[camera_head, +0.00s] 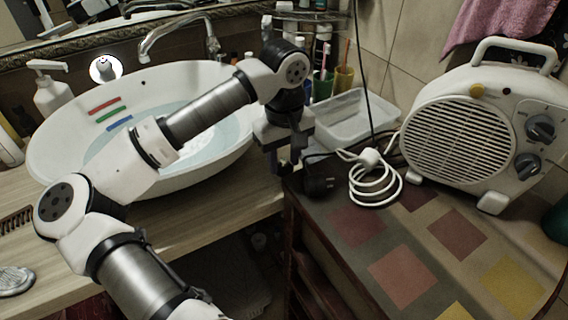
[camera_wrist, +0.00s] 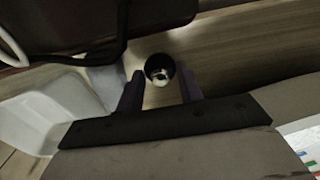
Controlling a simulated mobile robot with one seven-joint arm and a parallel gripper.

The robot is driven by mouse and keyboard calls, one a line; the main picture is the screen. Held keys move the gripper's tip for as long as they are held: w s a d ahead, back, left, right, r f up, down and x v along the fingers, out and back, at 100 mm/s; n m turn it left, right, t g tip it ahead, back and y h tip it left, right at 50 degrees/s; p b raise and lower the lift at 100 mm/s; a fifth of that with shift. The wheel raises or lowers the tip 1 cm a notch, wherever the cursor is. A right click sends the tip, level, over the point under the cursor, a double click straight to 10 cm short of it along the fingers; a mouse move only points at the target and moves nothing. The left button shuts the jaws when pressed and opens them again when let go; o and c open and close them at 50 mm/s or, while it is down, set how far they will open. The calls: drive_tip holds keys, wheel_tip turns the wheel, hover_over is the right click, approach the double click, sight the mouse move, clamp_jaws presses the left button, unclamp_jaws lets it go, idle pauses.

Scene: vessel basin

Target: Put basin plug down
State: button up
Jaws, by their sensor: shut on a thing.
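The basin plug (camera_wrist: 159,71), a small round piece with a black rim and a shiny metal centre, sits between the two fingers of my gripper (camera_wrist: 162,82) in the wrist view. The gripper is shut on it. Pale wooden counter (camera_wrist: 235,45) shows behind the plug; I cannot tell whether they touch. In the head view my gripper (camera_head: 285,166) points down just right of the white basin (camera_head: 60,150), over the counter's right end. The plug cannot be made out there.
The basin holds water. A clear plastic tub (camera_head: 350,122), a black plug adapter (camera_head: 319,184) and a coiled white cable (camera_head: 376,190) lie close to the right of my gripper. A white fan heater (camera_head: 470,140) stands on the patterned cabinet top (camera_head: 345,225). A gap separates counter and cabinet.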

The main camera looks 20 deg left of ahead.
sight(284, 160)
drive_tip(key=shift+f, duration=1.3)
drive_tip(key=shift+f, duration=0.1)
drive_tip(key=o, duration=1)
drive_tip(key=shift+c, duration=0.2)
wheel_tip(284, 160, up, 12)
drive_tip(key=b, duration=0.1)
